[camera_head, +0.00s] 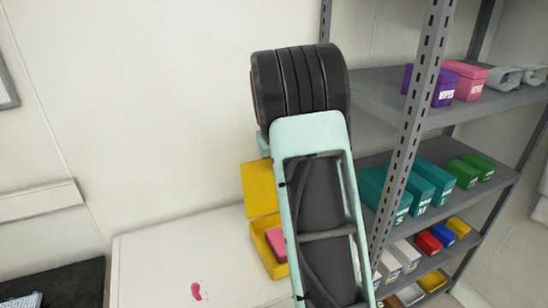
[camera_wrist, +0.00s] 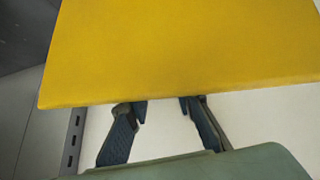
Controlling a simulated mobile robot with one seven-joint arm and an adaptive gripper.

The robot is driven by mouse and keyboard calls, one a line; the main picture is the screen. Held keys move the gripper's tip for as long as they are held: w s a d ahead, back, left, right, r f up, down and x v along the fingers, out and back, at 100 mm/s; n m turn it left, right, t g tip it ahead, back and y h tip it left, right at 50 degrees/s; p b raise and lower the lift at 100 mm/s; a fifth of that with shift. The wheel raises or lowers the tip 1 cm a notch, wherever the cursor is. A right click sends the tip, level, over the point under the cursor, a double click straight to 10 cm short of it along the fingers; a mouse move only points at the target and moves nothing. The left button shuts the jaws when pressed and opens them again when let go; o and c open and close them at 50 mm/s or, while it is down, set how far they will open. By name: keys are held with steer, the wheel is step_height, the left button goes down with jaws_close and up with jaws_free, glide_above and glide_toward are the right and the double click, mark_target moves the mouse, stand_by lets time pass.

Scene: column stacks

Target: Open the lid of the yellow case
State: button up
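The yellow case (camera_head: 262,243) stands on a white surface, partly hidden behind my arm. Its lid (camera_head: 259,188) is raised, standing up at the back of the case, and a pink object (camera_head: 278,242) shows inside. In the wrist view a large flat yellow panel, which looks like the lid (camera_wrist: 185,50), fills the upper part. My gripper (camera_wrist: 162,104) has its two dark fingers apart, with the tips at the panel's lower edge and partly covered by it. I cannot tell whether they touch it. Nothing shows between the fingers. In the head view my gripper is hidden by my arm.
The white tabletop (camera_head: 150,262) is mostly clear left of the case, with a small red item (camera_head: 196,291) on it. A grey metal shelf (camera_head: 395,185) with several coloured boxes stands close on the right. A plain wall is behind.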

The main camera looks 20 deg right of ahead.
steer(key=o, duration=0.5)
steer(key=shift+s+a+f, duration=0.2)
steer(key=shift+f, duration=0.2)
steer(key=shift+s+a+f, duration=0.15)
steer(key=shift+s+f, duration=0.05)
steer(key=shift+f, duration=0.15)
steer(key=shift+w, duration=0.1)
steer(key=shift+w+d+r, duration=0.1)
steer(key=shift+d+r, duration=0.05)
steer(key=shift+r, duration=0.1)
steer(key=v, duration=1.1)
steer(key=shift+s+r, duration=0.25)
steer(key=shift+r, duration=0.05)
